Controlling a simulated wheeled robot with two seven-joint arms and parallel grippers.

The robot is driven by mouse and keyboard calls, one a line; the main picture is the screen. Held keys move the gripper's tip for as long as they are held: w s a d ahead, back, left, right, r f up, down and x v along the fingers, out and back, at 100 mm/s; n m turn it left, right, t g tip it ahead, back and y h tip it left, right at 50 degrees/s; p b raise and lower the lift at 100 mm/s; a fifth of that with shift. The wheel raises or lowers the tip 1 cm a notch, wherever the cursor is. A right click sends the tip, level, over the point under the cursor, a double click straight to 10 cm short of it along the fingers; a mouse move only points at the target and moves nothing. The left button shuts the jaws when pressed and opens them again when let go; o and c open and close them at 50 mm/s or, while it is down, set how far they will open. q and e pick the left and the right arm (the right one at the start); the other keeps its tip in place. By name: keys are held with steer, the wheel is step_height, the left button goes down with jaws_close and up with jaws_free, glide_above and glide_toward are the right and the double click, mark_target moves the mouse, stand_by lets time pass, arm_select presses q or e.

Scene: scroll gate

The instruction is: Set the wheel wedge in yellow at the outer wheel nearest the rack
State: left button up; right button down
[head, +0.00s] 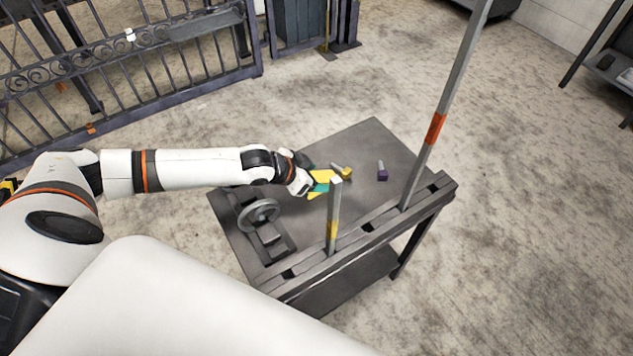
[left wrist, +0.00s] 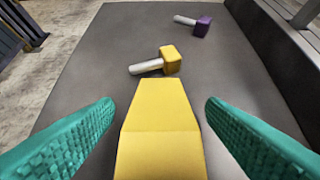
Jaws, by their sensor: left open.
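A yellow wedge-shaped block (left wrist: 160,130) lies between the fingers of my open left gripper (left wrist: 160,135), with narrow gaps at its sides toward the tips. In the head view, my left gripper (head: 320,183) is over the dark table and the yellow wedge partly shows there among the teal fingers. Whether the wedge touches the tabletop is unclear. The scroll gate (head: 120,72) stands at the far left; small orange pieces (head: 91,128) show at its bottom. I cannot make out which is its outer wheel. My right gripper is out of view.
The dark table (head: 372,135) also bears a yellow-headed piece (left wrist: 170,59), a purple-headed piece (left wrist: 202,27), and a grey handwheel (head: 258,212). A slotted rail at its front holds a short post (head: 334,215) and a tall pole (head: 440,110). Open floor lies between table and gate.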

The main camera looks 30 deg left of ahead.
mark_target(321, 176)
arm_select(q)
steer(key=x, duration=0.2)
steer(key=shift+w+d+f, duration=0.15)
steer(key=shift+w+f, duration=0.1)
steer(key=shift+f, duration=0.05)
steer(key=shift+r, duration=0.15)
steer(key=c, duration=1.2)
